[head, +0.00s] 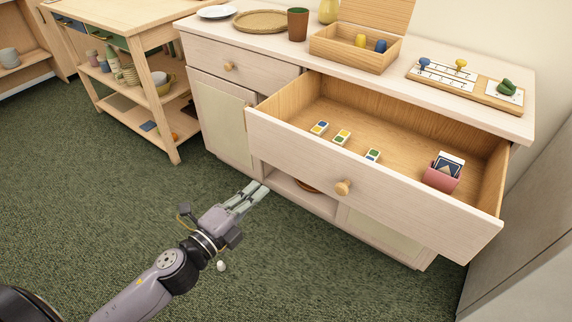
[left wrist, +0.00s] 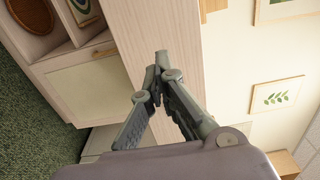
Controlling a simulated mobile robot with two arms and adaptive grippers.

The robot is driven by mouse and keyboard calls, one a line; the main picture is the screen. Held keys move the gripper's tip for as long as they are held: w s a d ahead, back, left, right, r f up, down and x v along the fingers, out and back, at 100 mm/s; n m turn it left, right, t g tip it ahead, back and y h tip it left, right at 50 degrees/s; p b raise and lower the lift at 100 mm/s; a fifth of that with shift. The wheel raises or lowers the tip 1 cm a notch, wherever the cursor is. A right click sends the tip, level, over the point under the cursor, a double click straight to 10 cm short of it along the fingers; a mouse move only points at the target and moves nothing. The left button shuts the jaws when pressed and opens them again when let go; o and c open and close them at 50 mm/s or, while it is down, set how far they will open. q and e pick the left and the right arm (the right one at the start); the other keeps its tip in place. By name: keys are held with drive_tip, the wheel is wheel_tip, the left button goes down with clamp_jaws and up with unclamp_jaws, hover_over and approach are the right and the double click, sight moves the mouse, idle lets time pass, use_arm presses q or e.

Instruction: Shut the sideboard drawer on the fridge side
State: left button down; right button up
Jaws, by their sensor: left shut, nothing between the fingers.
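The sideboard (head: 215,100) has its right-hand drawer (head: 375,190) pulled far out, on the side of a tall grey panel. The drawer has a pale wood front with a round knob (head: 343,187). Its left-hand drawer (head: 240,64) is closed. My right gripper is out of view.
Several small tiles and a pink card holder (head: 441,178) lie in the open drawer. A wooden box (head: 355,50), game board and cup stand on top. A wooden cart (head: 150,60) stands left. The grey panel (head: 525,235) borders the right. Green carpet is clear in front.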

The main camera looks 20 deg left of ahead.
sight(294, 155)
use_arm(q)
drive_tip(key=x, duration=1.1)
drive_tip(key=shift+w+p, duration=0.15)
drive_tip(key=shift+p, duration=0.15)
drive_tip(key=shift+w+d+f, duration=0.1)
drive_tip(key=shift+w+d, duration=0.1)
drive_tip(key=shift+w, duration=0.35)
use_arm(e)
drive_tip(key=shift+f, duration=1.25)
